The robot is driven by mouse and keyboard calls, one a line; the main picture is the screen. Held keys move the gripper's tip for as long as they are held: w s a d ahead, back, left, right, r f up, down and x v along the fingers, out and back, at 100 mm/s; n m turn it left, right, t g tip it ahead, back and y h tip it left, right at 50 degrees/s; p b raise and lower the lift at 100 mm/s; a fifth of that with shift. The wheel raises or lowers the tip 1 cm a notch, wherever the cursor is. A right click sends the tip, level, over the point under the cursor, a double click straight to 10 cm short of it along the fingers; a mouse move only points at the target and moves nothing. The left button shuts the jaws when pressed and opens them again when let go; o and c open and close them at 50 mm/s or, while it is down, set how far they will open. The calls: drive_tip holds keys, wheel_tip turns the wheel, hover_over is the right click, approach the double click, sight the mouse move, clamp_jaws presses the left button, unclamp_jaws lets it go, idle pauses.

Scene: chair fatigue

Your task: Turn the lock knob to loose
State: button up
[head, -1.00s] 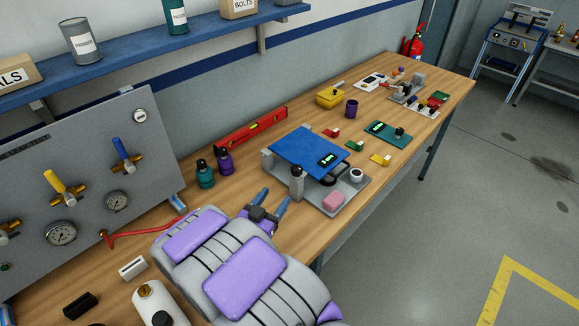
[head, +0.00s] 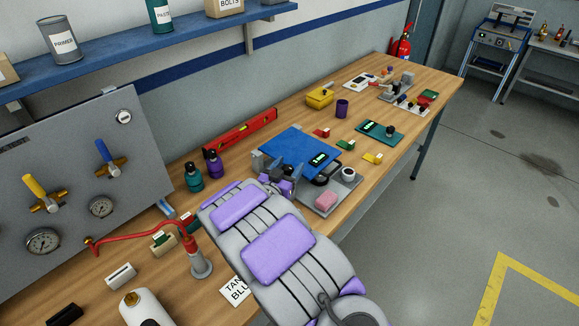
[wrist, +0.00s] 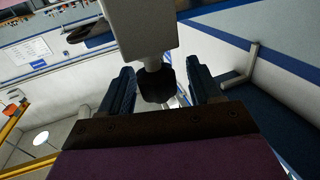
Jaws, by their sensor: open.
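A dark knob (wrist: 157,86) shows in the wrist view, on a pale stem below a grey block (wrist: 145,30). My gripper (wrist: 160,88) is open, with one blue finger on each side of the knob. Small gaps seem to remain, and I cannot tell whether either finger touches it. In the head view my gripper (head: 284,171) is at the near left side of the fixture with the blue plate (head: 298,148) and grey base (head: 345,188). My arm and gripper hide the knob and its post there. The knob's loose or locked marking is not readable.
Teal (head: 193,178) and purple (head: 213,164) bottles and a red level (head: 240,130) stand behind. A red hose (head: 140,238) lies left. The bench's right front edge is close.

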drive_tip(key=shift+w+d, duration=0.25)
drive_tip(key=shift+w, duration=0.3)
drive_tip(key=shift+c, duration=0.3)
drive_tip(key=c, duration=0.9)
